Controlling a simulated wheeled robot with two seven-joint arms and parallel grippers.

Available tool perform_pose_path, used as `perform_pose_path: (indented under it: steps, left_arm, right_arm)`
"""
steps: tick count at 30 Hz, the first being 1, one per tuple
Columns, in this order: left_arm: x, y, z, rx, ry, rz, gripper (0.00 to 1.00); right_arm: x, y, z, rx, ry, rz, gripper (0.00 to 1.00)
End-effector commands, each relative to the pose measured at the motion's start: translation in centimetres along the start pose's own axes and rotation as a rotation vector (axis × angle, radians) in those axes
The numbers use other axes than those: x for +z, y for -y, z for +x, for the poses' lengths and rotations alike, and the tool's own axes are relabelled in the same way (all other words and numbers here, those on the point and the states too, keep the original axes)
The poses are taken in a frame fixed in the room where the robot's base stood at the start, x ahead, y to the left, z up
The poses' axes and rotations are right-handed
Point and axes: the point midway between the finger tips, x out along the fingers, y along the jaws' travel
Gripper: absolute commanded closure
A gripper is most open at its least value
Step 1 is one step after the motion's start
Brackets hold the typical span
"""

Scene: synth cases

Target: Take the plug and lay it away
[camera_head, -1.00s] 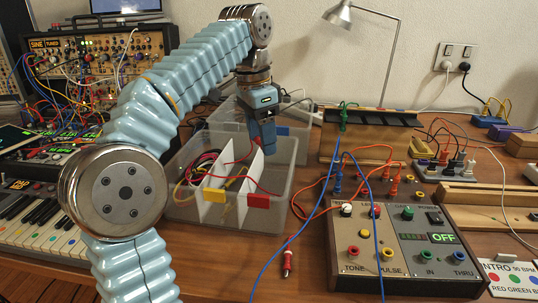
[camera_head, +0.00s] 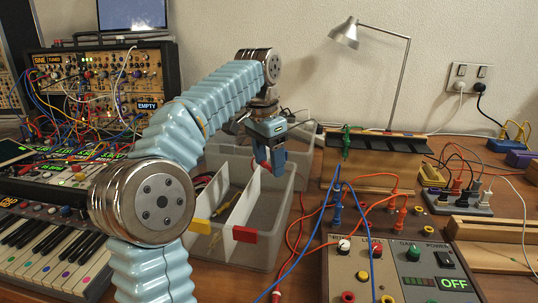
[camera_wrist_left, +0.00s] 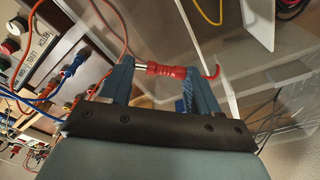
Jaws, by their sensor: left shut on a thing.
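My left gripper (camera_head: 272,163) is over the far part of the clear bin (camera_head: 264,260), beside the white divider with the red tab. In the left wrist view its fingers (camera_wrist_left: 165,85) are shut on a red plug (camera_wrist_left: 174,70). The plug lies crosswise between them, metal tip to the left, with a thin red lead at its other end. In the head view the plug shows only as a bit of red (camera_head: 262,164) at the fingers. My right gripper is not in view.
White dividers with yellow (camera_head: 200,226) and red tabs (camera_head: 245,234) split the bin; leads lie in its left part. Right of it are a control box (camera_head: 405,272) and a cable rack (camera_head: 375,142). Another red plug (camera_head: 276,296) lies on the table in front.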

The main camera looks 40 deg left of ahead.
Motion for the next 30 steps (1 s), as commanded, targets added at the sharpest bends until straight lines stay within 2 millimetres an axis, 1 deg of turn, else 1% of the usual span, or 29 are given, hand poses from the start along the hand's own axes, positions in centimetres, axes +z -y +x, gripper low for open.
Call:
perform_pose_path:
  steps: [8, 9, 14, 23, 26, 30]
  left_arm:
    - [0.0, 0.0, 0.1, 0.0, -0.001, 0.0, 0.67]
    - [0.0, 0.0, 0.1, 0.0, 0.0, 0.0, 0.34]
    - [0.0, 0.0, 0.1, 0.0, 0.0, 0.001, 0.1]
    - [0.0, 0.0, -0.1, 0.0, -0.001, 0.001, 0.09]
    - [-0.1, 0.0, -1.2, -0.001, -0.002, 0.001, 0.09]
    - [-0.1, 0.0, -4.0, -0.001, -0.003, 0.001, 0.09]
  right_arm:
    - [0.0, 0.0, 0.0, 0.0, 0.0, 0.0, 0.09]
    - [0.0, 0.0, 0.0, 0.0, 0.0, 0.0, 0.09]
    - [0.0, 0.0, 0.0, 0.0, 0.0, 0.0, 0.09]
    - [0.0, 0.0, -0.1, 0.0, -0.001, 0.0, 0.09]
    - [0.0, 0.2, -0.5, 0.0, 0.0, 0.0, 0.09]
    - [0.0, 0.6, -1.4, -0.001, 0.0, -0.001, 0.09]
